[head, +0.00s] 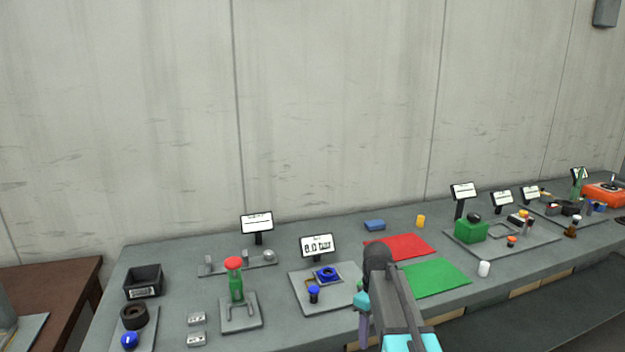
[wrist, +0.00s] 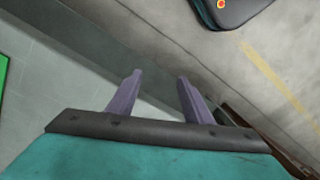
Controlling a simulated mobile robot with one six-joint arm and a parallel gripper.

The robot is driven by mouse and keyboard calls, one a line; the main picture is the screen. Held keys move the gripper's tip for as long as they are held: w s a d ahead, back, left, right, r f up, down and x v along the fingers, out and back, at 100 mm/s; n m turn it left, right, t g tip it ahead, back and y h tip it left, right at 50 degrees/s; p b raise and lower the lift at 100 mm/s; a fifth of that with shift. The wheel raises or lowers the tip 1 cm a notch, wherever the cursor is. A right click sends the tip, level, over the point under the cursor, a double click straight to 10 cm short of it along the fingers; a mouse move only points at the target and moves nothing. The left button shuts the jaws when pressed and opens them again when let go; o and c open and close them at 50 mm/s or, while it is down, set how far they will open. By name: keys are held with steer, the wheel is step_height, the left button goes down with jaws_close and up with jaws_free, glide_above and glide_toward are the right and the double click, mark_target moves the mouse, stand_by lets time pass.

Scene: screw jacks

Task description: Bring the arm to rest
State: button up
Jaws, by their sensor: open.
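My gripper shows in the wrist view (wrist: 160,95) with its two purple fingers apart and nothing between them. In the head view my arm rises from the bottom edge, right of the middle, and a purple finger of my gripper (head: 364,331) shows at the front of the bench. The wrist view shows the grey bench top (wrist: 50,95), its edge and the floor beyond. No object touches the fingers in either view.
A grey bench (head: 180,270) runs along the wall.

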steer(key=s+f+m+g, duration=0.2)
steer(key=s+f+m, duration=0.1)
steer(key=s+f, duration=1.15)
steer(key=s+f+m+g, duration=0.1)
steer(key=s+f+m, duration=0.2)
steer(key=s+f, duration=1.15)
steer(key=s+f+m+g+b, duration=0.1)
steer(key=s+f+m, duration=0.1)
steer(key=s+f, duration=0.8)
steer(key=shift+d+f+m, duration=0.15)
steer(key=shift+d+m, duration=0.1)
steer(key=shift+m, duration=0.15)
